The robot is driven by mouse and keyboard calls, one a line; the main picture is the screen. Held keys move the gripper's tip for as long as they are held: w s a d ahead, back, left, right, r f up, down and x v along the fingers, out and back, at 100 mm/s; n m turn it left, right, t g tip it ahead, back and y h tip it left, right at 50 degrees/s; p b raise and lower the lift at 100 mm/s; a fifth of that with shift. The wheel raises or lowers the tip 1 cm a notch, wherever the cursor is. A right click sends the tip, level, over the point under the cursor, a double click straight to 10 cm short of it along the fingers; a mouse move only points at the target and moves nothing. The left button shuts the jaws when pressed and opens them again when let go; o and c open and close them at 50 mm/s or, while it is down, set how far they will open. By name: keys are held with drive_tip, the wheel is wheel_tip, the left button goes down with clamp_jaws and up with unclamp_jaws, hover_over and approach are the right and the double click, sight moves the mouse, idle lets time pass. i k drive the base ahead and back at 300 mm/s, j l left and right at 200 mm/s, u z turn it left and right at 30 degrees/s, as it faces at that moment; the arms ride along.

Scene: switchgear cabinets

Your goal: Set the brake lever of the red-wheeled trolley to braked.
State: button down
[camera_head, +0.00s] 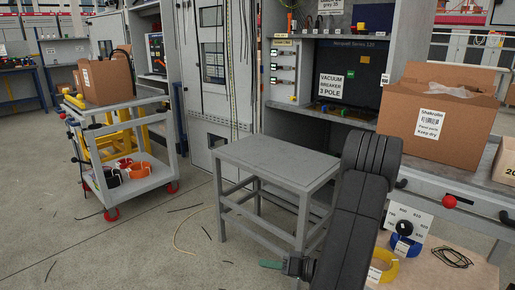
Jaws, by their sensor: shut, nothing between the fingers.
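The red-wheeled trolley (140,188) stands on the floor at the left, a grey two-shelf cart. Its red wheels show at the front corner (111,214) and the right corner (172,187). A small dark part (76,160) sticks out at its left side. I cannot tell whether this is the brake lever, or how the lever is set. My gripper (271,264) is low at the bottom centre, its green tip pointing left. It is shut and empty, well to the right of the trolley and apart from it.
A grey table (275,158) stands between the trolley and my arm. The trolley carries a cardboard box (106,80) on top and cable rolls (138,170) below. Cabinets (215,70) line the back. The floor (150,250) in front is free except for thin cable scraps.

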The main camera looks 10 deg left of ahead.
sight(74, 159)
drive_tip(key=i+j, duration=0.15)
drive_tip(key=j, duration=0.2)
drive_tip(key=i+j, duration=0.1)
drive_tip(key=j, duration=0.3)
drive_tip(key=i+j, duration=0.15)
drive_tip(key=j, duration=0.2)
drive_tip(key=i+j, duration=0.15)
drive_tip(key=j, duration=0.25)
drive_tip(key=i+j+z, duration=0.1)
drive_tip(key=j, duration=0.25)
drive_tip(key=i+j, duration=0.15)
drive_tip(key=j, duration=0.25)
drive_tip(key=i+j, duration=0.1)
drive_tip(key=j, duration=0.4)
drive_tip(key=i+j, duration=0.15)
drive_tip(key=j, duration=0.3)
drive_tip(key=i+j, duration=0.1)
drive_tip(key=j, duration=0.4)
drive_tip(key=i+j+z, duration=0.1)
drive_tip(key=j, duration=0.4)
drive_tip(key=i+j, duration=0.1)
drive_tip(key=j, duration=0.35)
drive_tip(key=i+j, duration=0.1)
drive_tip(key=j, duration=1.35)
